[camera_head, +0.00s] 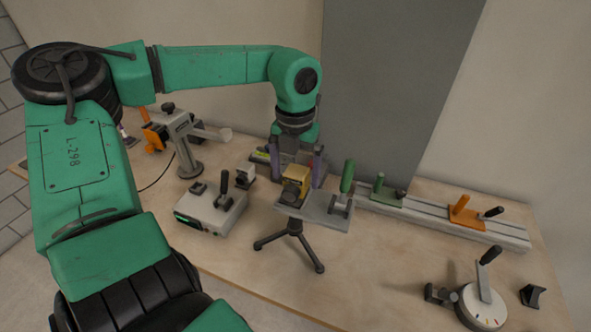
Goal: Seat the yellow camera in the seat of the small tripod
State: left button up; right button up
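The yellow camera (296,182) is upright on the left part of the small tripod's grey head plate (318,213). I cannot tell whether it is fully down in the seat. The tripod stands on dark spread legs (295,240) on the table. My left gripper (297,173) points down at the camera. Its two purple-grey fingers stand apart, one on each side of the camera, with a gap showing beside it, so it looks open. My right gripper is not in view.
A grey box with a knob (211,211) and a grey stand with an arm (186,145) are to the left. A rail (480,236) with green and orange slides runs behind right. A round dial (482,306) and a dark block (532,295) are front right. Table between tripod and dial is clear.

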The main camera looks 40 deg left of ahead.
pick_arm(q)
jog(key=shift+r, duration=0.4)
notch_tip(320, 180, up, 14)
jog(key=b, duration=0.1)
jog(key=shift+b, duration=0.35)
jog(key=shift+f, duration=0.15)
